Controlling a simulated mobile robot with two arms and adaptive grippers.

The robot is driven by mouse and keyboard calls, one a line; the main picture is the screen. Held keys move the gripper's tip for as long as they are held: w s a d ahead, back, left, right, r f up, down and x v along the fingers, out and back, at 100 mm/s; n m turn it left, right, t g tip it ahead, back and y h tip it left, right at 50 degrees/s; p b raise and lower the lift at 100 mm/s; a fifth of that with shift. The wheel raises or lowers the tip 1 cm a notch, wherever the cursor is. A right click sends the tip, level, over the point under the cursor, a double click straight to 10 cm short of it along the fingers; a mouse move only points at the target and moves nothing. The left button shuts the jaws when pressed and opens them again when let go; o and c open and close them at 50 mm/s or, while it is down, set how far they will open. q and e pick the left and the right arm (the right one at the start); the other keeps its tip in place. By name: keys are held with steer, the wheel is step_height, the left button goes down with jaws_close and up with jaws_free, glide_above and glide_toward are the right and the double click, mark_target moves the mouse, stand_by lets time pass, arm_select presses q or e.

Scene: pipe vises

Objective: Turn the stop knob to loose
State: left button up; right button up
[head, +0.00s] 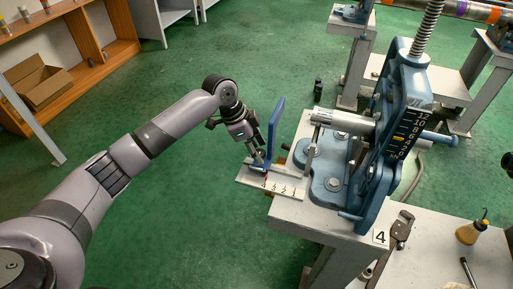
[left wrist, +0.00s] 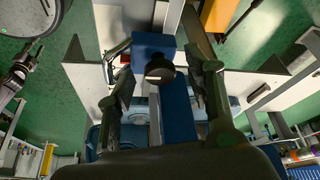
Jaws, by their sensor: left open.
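The length stop has a blue upright plate (head: 275,130) on a white numbered scale bar (head: 273,193) beside the vise. In the left wrist view a dark round stop knob (left wrist: 160,69) sits in front of a blue block (left wrist: 153,44). My left gripper (head: 257,162) points down at the foot of the stop. In the left wrist view its open fingers (left wrist: 165,82) stand on either side of the knob, with gaps visible. I cannot tell the knob's turn setting. The knob is not clear in the head view. My right gripper is not in view.
The blue pipe vise (head: 397,120) with a grey pipe (head: 343,122) stands just right of the stop. A pipe wrench (head: 391,243) and an oil can (head: 472,230) are on the bench at lower right. Green floor is free at left.

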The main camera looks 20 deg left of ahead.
arm_select(q)
steer(key=shift+c, duration=0.3)
jaws_close()
steer(key=shift+r+p, duration=0.2)
steer(key=shift+p, duration=0.5)
steer(key=n+p, duration=0.2)
steer(key=p, duration=0.1)
steer(key=n+t+p, duration=0.1)
steer(key=n+p, duration=0.1)
steer(key=p, duration=0.1)
steer(key=n+y+p, duration=0.1)
steer(key=p, duration=0.2)
steer(key=shift+s+d+r+n+t, duration=0.1)
steer(key=shift+s+d+n+t, duration=0.1)
steer(key=shift+n+t, duration=0.2)
steer(key=shift+f+n+t+y+p, duration=0.2)
steer(key=shift+n+t+y+p, duration=0.15)
steer(key=shift+n+p, duration=0.7)
steer(key=shift+m, duration=0.25)
steer(key=shift+o, duration=0.3)
jaws_free()
steer(key=shift+f, duration=0.1)
